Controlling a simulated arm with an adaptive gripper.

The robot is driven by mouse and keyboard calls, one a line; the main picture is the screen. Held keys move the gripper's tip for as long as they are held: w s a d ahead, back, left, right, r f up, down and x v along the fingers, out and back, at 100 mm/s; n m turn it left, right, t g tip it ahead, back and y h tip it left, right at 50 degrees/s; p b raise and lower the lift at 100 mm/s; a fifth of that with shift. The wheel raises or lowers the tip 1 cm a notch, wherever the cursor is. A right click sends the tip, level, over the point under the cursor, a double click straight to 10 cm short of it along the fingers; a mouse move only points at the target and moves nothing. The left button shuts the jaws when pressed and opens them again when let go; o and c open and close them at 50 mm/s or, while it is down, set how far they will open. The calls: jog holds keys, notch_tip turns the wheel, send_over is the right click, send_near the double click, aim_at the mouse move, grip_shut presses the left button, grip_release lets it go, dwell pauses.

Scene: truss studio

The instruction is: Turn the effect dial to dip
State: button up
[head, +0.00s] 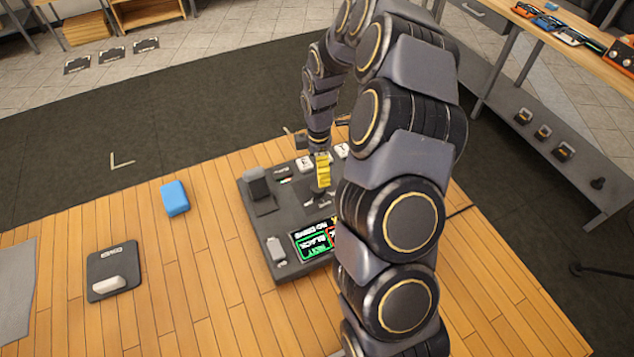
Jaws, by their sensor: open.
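A dark control console (262,222) lies on the wooden table, partly hidden by my arm. A lit screen (314,243) near its front shows upside-down text; "NEXT" and "BLACK" seem readable in the green part. My gripper (320,201) points down over the middle of the console, below a yellow section of my arm. Its fingers are open, with nothing seen held between them. I cannot make out the effect dial or its setting. The console's right side is behind my arm. I cannot tell whether the fingers touch anything.
On the console are a dark upright lever block (257,184), a grey slider or lever (276,249) and white buttons (305,163). A blue block (174,198) and a black pad with a white piece (114,270) lie left on the table. Bare wood lies between them and the console.

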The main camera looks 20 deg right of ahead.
aim_at(318, 186)
notch_tip(318, 186, down, 8)
jog(key=shift+r, duration=0.2)
jog(key=c, duration=1.1)
